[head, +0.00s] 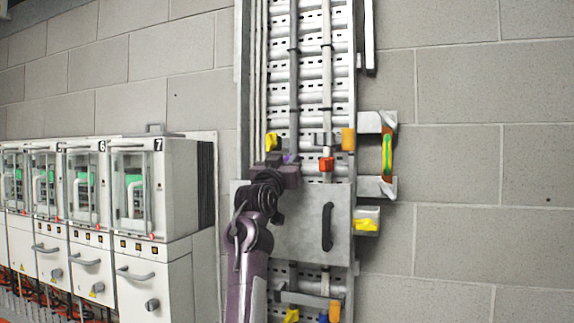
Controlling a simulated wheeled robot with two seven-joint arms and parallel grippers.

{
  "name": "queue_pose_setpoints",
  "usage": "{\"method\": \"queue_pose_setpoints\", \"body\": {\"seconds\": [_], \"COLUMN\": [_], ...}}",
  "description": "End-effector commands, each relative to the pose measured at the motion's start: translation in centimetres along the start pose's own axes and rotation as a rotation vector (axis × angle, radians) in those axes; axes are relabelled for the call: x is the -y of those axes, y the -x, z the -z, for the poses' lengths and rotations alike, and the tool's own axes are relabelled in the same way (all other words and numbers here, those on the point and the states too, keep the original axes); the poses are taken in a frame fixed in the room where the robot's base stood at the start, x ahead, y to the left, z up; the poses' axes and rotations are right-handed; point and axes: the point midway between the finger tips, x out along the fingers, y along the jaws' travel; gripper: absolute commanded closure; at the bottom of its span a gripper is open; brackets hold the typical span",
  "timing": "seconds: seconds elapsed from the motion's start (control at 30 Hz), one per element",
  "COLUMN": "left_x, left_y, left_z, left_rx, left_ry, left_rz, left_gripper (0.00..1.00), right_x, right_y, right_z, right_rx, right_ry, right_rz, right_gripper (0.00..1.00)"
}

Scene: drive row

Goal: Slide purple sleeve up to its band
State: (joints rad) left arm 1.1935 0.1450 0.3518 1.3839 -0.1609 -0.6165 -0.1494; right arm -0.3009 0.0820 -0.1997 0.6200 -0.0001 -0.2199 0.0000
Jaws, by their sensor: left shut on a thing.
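A small bit of the purple sleeve (288,158) shows at my left gripper (285,163), around the left grey vertical rod (293,95) of the wall rack. The gripper is shut on the sleeve and its dark fingers and wrist hide most of it. A thin dark band (293,48) sits on the same rod well above the gripper, with bare rod between. My left arm reaches up from the bottom of the picture. My right gripper is not in view.
A red sleeve (327,164) sits on the right rod (326,70). Yellow (272,142) and orange (348,139) parts flank the rods. A grey panel with a black handle (328,226) lies below. A level-like gauge (387,155) juts out right. White cabinets (165,190) stand left.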

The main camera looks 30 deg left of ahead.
Motion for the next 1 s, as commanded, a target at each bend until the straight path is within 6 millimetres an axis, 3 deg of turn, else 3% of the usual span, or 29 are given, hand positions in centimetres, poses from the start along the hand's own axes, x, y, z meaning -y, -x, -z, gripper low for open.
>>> {"method": "queue_pose_setpoints", "body": {"seconds": [0.2, 0.4, 0.6, 0.87, 0.9, 1.0], "left_x": [0.1, 0.0, 0.1, 0.1, 0.1, 0.1], "left_y": [-2.1, -3.8, -4.3, -4.3, -4.2, -4.3], "left_z": [5.3, 9.2, 10.5, 10.9, 11.0, 10.9], "left_rx": [-0.004, 0.000, 0.000, -0.008, -0.008, -0.006], "left_ry": [-0.001, 0.000, 0.001, 0.001, 0.001, 0.001], "left_rz": [0.001, -0.001, 0.001, 0.002, 0.002, 0.002], "left_gripper": [1.00, 1.00, 1.00, 1.00, 0.83, 0.70], "right_x": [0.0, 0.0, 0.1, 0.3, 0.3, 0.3], "right_y": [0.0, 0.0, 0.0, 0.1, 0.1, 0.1], "right_z": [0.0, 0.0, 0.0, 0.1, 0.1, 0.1], "right_rx": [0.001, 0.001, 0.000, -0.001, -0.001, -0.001], "right_ry": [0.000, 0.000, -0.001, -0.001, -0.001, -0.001], "right_rz": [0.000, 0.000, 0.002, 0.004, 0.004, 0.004], "right_gripper": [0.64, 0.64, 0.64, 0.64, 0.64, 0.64]}}
